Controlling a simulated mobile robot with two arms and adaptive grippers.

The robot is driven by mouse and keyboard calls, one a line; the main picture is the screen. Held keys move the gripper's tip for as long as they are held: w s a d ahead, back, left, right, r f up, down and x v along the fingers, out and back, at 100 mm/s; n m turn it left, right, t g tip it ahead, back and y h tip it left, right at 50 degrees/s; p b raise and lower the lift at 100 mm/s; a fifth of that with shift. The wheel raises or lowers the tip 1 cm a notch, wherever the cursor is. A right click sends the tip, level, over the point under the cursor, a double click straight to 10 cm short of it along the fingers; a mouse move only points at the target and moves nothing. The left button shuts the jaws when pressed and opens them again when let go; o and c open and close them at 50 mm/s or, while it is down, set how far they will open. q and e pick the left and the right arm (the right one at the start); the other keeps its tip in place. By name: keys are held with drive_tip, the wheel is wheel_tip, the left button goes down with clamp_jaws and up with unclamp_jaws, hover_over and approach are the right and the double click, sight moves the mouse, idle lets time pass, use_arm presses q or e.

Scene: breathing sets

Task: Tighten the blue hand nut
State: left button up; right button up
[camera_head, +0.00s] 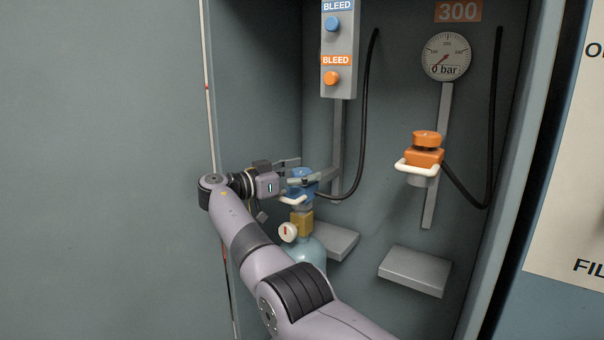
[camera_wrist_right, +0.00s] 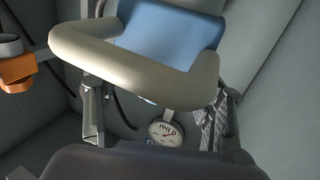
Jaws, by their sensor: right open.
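In the head view, the blue hand nut (camera_head: 302,171) sits on top of a blue fitting (camera_head: 304,188) with a cream U-shaped handle (camera_head: 292,201). The fitting stands above the brass valve (camera_head: 302,222) of a pale blue cylinder (camera_head: 311,250). My right gripper (camera_head: 298,175) is open, its fingers at the height of the nut and partly hiding it. In the right wrist view, the cream handle (camera_wrist_right: 135,58) and a blue face of the fitting (camera_wrist_right: 172,38) fill the upper middle. I cannot tell whether the fingers touch the nut. My left gripper is out of view.
An orange fitting (camera_head: 425,157) with its own handle hangs to the right, below a round gauge (camera_head: 446,57). A grey panel with bleed buttons (camera_head: 338,55) is above. Black hoses (camera_head: 364,110) hang nearby. Grey shelves (camera_head: 414,270) jut out below. A small gauge (camera_head: 288,232) is on the cylinder valve.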

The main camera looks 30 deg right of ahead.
sight(293, 175)
drive_tip(key=shift+a, duration=0.1)
drive_tip(key=a, duration=0.7)
drive_tip(key=shift+a, duration=0.15)
